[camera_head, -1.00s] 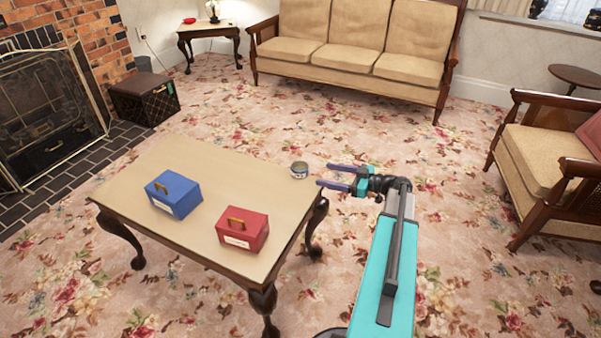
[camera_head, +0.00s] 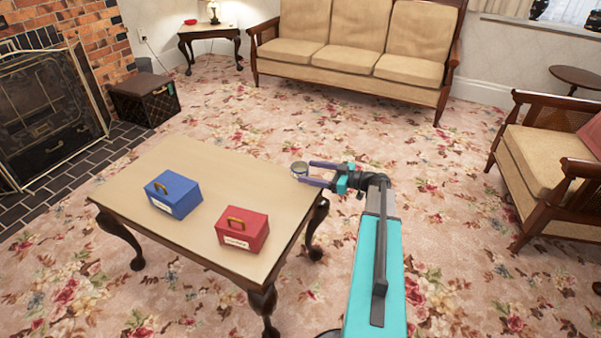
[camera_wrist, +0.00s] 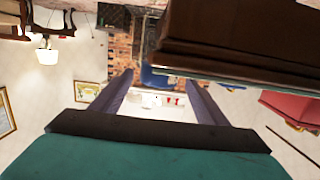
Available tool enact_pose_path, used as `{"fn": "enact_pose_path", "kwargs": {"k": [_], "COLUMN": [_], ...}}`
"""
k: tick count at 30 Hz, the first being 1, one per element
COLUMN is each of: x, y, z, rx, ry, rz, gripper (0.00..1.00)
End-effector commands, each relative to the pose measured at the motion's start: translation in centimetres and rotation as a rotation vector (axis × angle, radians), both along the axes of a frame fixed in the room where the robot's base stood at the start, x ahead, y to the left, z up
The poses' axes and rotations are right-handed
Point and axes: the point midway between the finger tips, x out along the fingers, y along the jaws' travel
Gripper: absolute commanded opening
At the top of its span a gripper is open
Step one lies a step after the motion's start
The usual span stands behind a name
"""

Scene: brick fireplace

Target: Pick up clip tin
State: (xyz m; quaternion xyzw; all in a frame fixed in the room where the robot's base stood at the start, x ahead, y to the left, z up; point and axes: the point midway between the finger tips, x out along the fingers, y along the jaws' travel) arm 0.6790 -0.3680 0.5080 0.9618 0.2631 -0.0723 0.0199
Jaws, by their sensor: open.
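A blue box (camera_head: 173,194) and a red box (camera_head: 241,231), both with handles, stand on the table left of the gripper. A sofa (camera_head: 350,60) is at the back and an armchair (camera_head: 545,165) at the right. Carpet is clear between them.

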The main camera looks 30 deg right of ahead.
Motion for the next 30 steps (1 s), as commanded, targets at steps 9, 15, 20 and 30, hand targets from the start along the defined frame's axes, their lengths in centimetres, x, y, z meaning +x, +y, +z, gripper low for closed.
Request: {"fn": "enact_pose_path", "kwargs": {"k": [9, 15, 20, 30], "x": [2.7, 4.2, 4.4, 4.3], "y": [1.4, 2.3, 2.4, 2.3], "z": [-0.6, -0.7, -0.7, -0.7], "rx": [0.001, 0.001, 0.001, 0.001], "ry": [-0.001, 0.000, 0.000, 0.000], "rz": [0.002, 0.000, -0.001, -0.002], "gripper": [0.68, 0.68, 0.68, 0.68]}}
